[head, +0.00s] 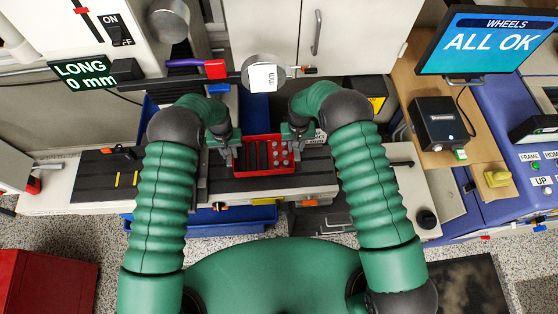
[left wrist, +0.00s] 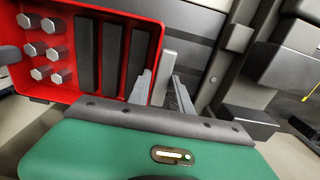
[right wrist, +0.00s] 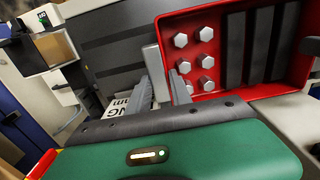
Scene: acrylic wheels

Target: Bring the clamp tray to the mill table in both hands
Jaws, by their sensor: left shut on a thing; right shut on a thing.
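The clamp tray (head: 264,170) is a red open box over the middle of the dark slotted mill table (head: 318,177). It holds several hex bolts and several dark bars, which show in both wrist views. My left gripper (head: 229,155) is shut on the grey handle (left wrist: 169,65) at the tray's left end. My right gripper (head: 293,138) is shut on the grey handle (right wrist: 152,60) at its right end. The tray (right wrist: 233,12) looks about level. I cannot tell whether its underside touches the table.
A spindle head with a white label (head: 263,78) sits just beyond the tray. A screen reading ALL OK (head: 490,42) and a dark box (head: 440,124) stand at the right. A blue bin (head: 240,218) shows below the table's front edge. A red cabinet (head: 40,283) is lower left.

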